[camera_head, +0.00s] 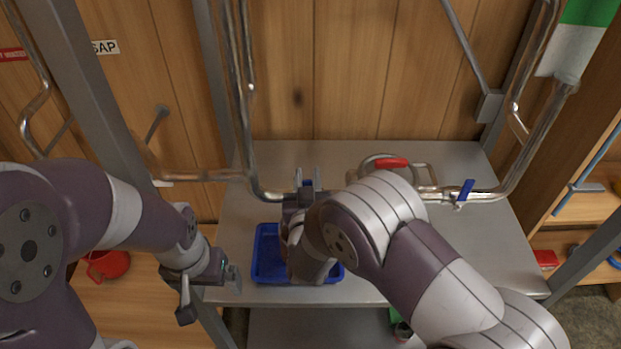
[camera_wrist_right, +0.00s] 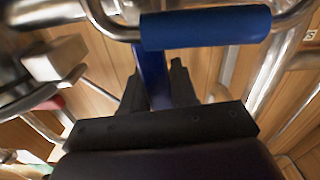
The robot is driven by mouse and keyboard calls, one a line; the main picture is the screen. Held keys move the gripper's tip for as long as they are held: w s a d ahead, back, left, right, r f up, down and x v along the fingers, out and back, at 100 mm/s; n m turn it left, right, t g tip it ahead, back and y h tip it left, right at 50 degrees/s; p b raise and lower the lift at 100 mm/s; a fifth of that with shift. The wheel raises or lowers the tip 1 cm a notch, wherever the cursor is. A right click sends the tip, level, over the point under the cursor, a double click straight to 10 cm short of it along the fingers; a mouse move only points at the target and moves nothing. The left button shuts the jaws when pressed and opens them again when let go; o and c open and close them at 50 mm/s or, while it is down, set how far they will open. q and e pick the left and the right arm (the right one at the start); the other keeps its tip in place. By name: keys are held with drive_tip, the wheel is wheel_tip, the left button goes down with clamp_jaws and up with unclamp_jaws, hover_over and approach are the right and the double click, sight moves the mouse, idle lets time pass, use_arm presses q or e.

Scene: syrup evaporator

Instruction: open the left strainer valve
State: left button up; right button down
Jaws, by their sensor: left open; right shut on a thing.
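The left strainer valve's blue handle (camera_head: 307,183) shows as a small piece at the pipe, left of centre in the head view. In the right wrist view the blue handle (camera_wrist_right: 205,27) is large, with a blue stem running down between my fingers. My right gripper (camera_head: 306,190) is shut on this handle, also in the right wrist view (camera_wrist_right: 160,88). The valve body is mostly hidden behind my right gripper. My left gripper (camera_head: 233,279) is open and empty, low at the left, by the table's left edge, apart from the valve.
A second blue valve handle (camera_head: 465,190) stands upright on the pipe at the right. A red-handled strainer part (camera_head: 390,162) sits between. A blue tray (camera_head: 268,262) lies on the grey table (camera_head: 245,212) below. A red bucket (camera_head: 107,265) is at the left.

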drive_tip(key=a+n, duration=0.1)
drive_tip(key=n, duration=0.1)
drive_tip(key=a+f+n, duration=0.1)
drive_tip(key=a+n, duration=0.1)
drive_tip(key=n, duration=0.1)
drive_tip(key=c, duration=1)
unclamp_jaws()
drive_tip(key=shift+o, duration=0.2)
drive_tip(key=shift+s+a, duration=0.1)
drive_tip(key=shift+s, duration=0.05)
